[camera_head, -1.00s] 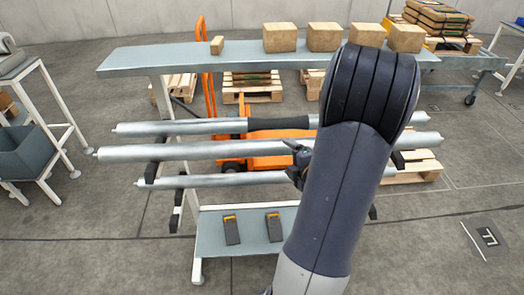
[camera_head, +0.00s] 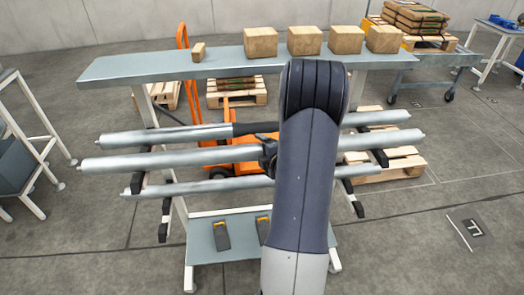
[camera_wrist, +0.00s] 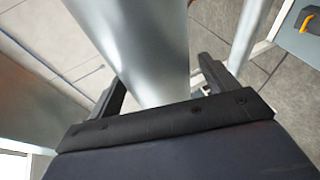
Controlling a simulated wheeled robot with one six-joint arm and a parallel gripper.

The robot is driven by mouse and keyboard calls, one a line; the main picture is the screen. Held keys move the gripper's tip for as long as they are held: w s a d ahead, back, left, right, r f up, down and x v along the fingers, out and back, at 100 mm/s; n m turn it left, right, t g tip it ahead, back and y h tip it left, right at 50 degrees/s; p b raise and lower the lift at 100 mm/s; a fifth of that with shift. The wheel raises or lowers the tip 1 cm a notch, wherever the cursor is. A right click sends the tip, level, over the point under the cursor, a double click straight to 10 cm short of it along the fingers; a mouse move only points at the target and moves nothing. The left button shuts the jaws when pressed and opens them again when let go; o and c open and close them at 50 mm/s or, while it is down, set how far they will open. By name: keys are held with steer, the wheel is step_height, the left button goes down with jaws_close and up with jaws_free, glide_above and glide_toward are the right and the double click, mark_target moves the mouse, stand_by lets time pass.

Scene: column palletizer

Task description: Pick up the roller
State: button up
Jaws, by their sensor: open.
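Three long grey metal rollers lie across a rack in the head view: an upper one with a dark sleeve (camera_head: 180,135), a middle one (camera_head: 170,159) and a lower one (camera_head: 190,186). My arm hides part of each. My gripper (camera_head: 268,155) shows as a small dark shape beside my arm, at the middle roller. In the wrist view my gripper (camera_wrist: 162,72) is open, with one finger on each side of a roller (camera_wrist: 150,45). Whether the fingers touch it is unclear. Another roller (camera_wrist: 248,35) shows beyond the right finger.
A grey shelf (camera_head: 150,68) above the rack carries several cardboard boxes. A lower shelf (camera_head: 200,250) holds two dark items with orange tops. An orange pallet jack (camera_head: 183,80) and wooden pallets (camera_head: 405,165) stand behind. A white-legged table (camera_head: 50,150) is at the left.

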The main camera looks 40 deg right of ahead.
jaws_close()
steer(key=shift+r, duration=0.15)
stand_by(0.9)
